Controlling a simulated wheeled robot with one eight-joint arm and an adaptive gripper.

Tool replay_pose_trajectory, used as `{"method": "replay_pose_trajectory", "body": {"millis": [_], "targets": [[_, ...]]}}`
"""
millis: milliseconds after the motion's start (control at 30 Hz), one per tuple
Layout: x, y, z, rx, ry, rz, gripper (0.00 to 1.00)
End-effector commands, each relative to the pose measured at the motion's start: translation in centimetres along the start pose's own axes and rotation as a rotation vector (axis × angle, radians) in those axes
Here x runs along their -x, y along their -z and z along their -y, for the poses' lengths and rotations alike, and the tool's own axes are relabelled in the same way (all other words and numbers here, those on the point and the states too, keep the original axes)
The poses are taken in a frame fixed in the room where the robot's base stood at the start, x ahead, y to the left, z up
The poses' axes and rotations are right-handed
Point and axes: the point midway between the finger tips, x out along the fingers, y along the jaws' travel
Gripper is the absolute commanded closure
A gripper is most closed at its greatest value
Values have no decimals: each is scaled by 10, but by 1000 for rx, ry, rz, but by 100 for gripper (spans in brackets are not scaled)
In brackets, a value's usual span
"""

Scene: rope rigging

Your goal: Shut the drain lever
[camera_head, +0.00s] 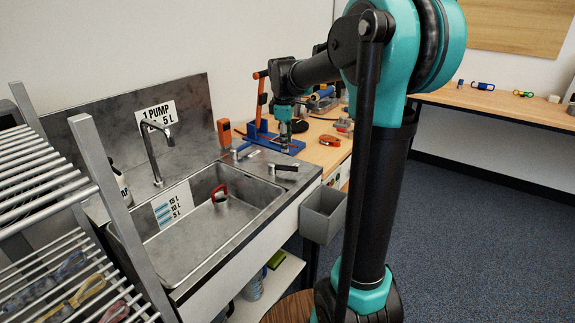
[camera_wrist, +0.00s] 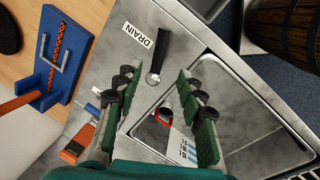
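The drain lever (camera_wrist: 165,47) is a black handle on a round metal pivot, beside a white label reading DRAIN (camera_wrist: 138,36) in the wrist view. In the head view the lever (camera_head: 286,167) lies on the sink's right-hand deck, its black end pointing right. My gripper (camera_wrist: 157,80) has its two green, black-padded fingers spread apart with nothing between them. In the wrist view the lever's pivot shows in the gap between the fingers, apart from both. In the head view my gripper (camera_head: 284,130) hangs over the bench behind the lever, above the blue fixture.
The steel sink (camera_head: 180,228) has a red-handled thing (camera_head: 219,191) inside and a faucet (camera_head: 156,150) behind. A blue fixture (camera_head: 262,136) and an orange device (camera_head: 224,133) stand behind the lever. A wire rack (camera_head: 50,190) is at left.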

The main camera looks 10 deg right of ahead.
Motion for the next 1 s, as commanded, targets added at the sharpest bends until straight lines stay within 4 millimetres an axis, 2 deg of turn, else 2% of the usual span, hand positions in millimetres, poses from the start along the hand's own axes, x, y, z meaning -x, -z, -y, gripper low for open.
{"method": "replay_pose_trajectory", "body": {"millis": [33,300,500,700,1000], "targets": [[-11,0,-1,-1,0,0,61],[-64,0,-1,-1,0,0,61],[-94,0,0,0,0,0,61],[-107,0,0,0,0,0,61],[-109,0,0,-1,0,0,61]]}}
